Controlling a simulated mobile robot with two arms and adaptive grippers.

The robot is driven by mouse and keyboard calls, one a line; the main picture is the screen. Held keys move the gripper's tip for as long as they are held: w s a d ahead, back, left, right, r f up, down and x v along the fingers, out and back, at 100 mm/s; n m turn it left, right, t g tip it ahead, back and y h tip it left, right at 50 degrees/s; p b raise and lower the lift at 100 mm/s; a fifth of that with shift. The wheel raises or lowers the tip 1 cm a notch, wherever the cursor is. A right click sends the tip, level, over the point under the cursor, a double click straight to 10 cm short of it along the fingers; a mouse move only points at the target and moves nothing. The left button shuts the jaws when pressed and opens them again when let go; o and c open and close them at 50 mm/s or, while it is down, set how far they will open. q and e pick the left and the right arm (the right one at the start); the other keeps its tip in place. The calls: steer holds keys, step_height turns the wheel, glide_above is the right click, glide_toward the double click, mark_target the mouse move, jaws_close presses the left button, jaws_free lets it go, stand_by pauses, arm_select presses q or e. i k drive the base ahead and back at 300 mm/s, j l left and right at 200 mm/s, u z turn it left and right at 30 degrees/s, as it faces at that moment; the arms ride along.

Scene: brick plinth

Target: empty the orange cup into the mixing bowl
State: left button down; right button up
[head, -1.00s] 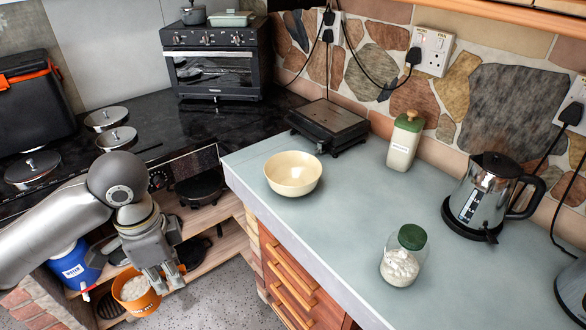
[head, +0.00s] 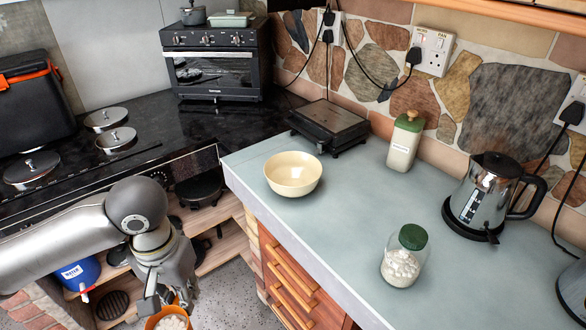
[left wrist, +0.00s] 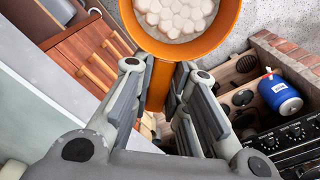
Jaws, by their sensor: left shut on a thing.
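The orange cup (head: 170,321) is at the bottom edge of the head view, partly cut off, with white round pieces in it. My left gripper (head: 166,300) is shut on it. In the left wrist view the orange cup (left wrist: 160,85) stands between the two fingers (left wrist: 150,95), and its open top shows the white pieces. The cup is held in the air in front of the counter, below its top. The cream mixing bowl (head: 293,175) stands upright on the counter's left part and looks empty. My right gripper is not in view.
The pale counter (head: 345,225) has free room around the bowl. A glass jar with green lid (head: 402,258), a kettle (head: 487,195), a canister (head: 404,142) and a black flat appliance (head: 327,123) stand on it. The counter's front edge lies between cup and bowl.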

mark_target(288, 173)
steer(key=i+j+z, duration=0.1)
steer(key=i+j, duration=0.15)
steer(key=i+j+z, duration=0.1)
steer(key=i+j, duration=0.15)
steer(key=j, duration=0.25)
steer(key=i+j, duration=0.25)
steer(key=j, duration=0.15)
steer(key=z, duration=1)
